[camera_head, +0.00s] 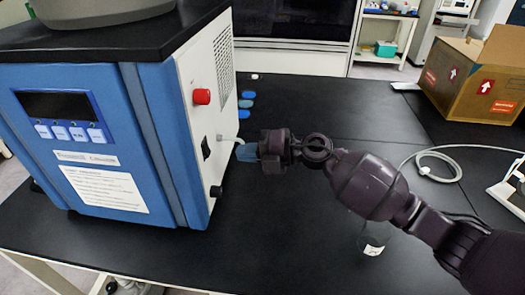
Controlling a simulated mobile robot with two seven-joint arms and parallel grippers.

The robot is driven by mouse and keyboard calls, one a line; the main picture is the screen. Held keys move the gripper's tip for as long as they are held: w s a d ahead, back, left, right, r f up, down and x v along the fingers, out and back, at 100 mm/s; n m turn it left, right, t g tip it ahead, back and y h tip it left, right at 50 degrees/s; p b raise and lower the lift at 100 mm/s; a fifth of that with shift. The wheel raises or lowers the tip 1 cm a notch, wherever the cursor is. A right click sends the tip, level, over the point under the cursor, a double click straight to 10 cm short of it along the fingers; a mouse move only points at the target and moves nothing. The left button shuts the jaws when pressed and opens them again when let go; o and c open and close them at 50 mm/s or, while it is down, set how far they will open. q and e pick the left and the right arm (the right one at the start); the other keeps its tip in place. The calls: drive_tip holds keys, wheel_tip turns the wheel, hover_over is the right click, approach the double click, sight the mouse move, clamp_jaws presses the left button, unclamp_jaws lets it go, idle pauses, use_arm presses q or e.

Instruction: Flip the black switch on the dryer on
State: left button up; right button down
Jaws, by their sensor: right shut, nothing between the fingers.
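The dryer (100,150) is a blue and white box with a black top, standing at the left of the black table. Its white right side carries a small black switch (206,148), with a red knob (201,97) above it. My right gripper (245,152) reaches in from the right with its bluish fingertips shut and empty. The tips are just right of the switch in the picture, close to the dryer's side; I cannot tell whether they touch it. The switch's exact position is too small to tell. My left gripper is not in view.
A glass vessel (372,240) stands below my right arm. A pale cable (440,165) lies at the right. An open cardboard box (468,85) is at the back right. The front middle table is clear.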

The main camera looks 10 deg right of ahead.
sight(209, 153)
drive_tip(key=x, duration=0.6)
drive_tip(key=shift+a, duration=0.2)
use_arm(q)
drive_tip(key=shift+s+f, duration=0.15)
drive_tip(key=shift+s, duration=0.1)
use_arm(e)
drive_tip(key=shift+w+a+f, duration=0.1)
drive_tip(key=shift+a, duration=0.05)
drive_tip(key=shift+a+f+y+b, duration=0.15)
drive_tip(key=shift+y+b, duration=0.15)
drive_tip(key=shift+b, duration=0.2)
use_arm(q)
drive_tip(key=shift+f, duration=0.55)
